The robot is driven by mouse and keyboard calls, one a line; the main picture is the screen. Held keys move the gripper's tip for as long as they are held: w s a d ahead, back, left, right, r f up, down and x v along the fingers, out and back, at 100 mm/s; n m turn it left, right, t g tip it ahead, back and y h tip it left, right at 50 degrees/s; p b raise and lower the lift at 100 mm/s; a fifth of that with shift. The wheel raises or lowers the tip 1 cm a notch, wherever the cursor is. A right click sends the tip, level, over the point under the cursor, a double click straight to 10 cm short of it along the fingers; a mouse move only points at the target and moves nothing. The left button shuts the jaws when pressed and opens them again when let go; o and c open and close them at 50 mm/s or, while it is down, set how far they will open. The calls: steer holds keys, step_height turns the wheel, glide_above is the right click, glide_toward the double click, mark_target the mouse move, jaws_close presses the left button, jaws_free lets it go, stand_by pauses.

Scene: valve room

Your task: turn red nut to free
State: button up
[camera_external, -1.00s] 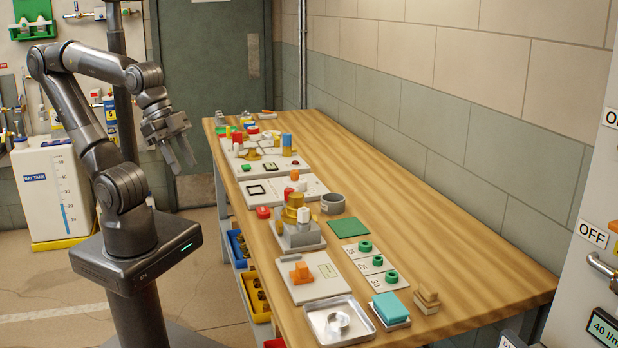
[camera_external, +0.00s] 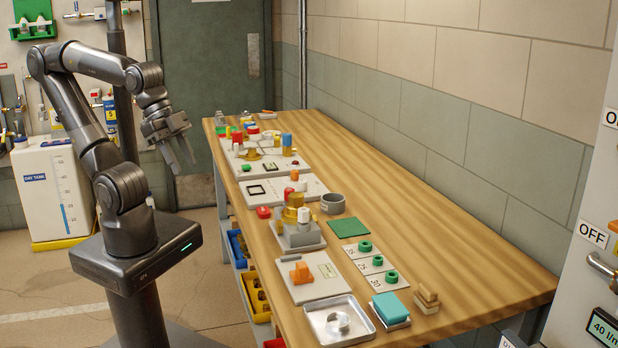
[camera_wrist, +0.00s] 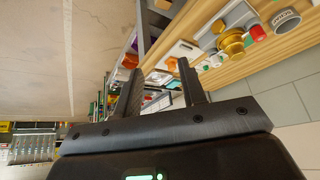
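I cannot tell for sure which red part is the red nut. In the external view, a small red piece (camera_external: 264,212) lies near the table's left edge, beside a brass valve fitting (camera_external: 296,214) on a grey block. Another red part (camera_external: 253,130) sits among fittings at the far end. In the wrist view, the brass fitting (camera_wrist: 232,43) shows at upper right with a red part (camera_wrist: 258,33) close by. My gripper (camera_external: 181,162) is open and empty, raised left of the table and apart from everything on it. Its two fingers (camera_wrist: 160,75) show spread in the wrist view.
The wooden table (camera_external: 440,255) carries several fixture plates, a grey ring (camera_external: 332,203), green rings on cards, a metal tray (camera_external: 340,322) and a teal block (camera_external: 390,307). Bins (camera_external: 255,293) hang below its left edge. The table's wall side is clear.

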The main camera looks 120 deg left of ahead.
steer(key=shift+o, duration=0.7)
steer(key=shift+w+a, duration=0.1)
steer(key=shift+o, duration=0.3)
steer(key=w+a+r+m+g, duration=0.1)
steer(key=w+a+g, duration=0.1)
steer(key=w+a, duration=0.7)
steer(key=shift+r+m+g, duration=0.3)
steer(key=shift+r+g, duration=0.1)
steer(key=m+g, duration=0.2)
steer(key=g, duration=0.1)
glide_above(289, 189)
step_height(289, 189, down, 4)
step_height(289, 189, down, 10)
steer(key=shift+w+f, duration=0.1)
steer(key=shift+c, duration=0.4)
steer(key=c, duration=0.9)
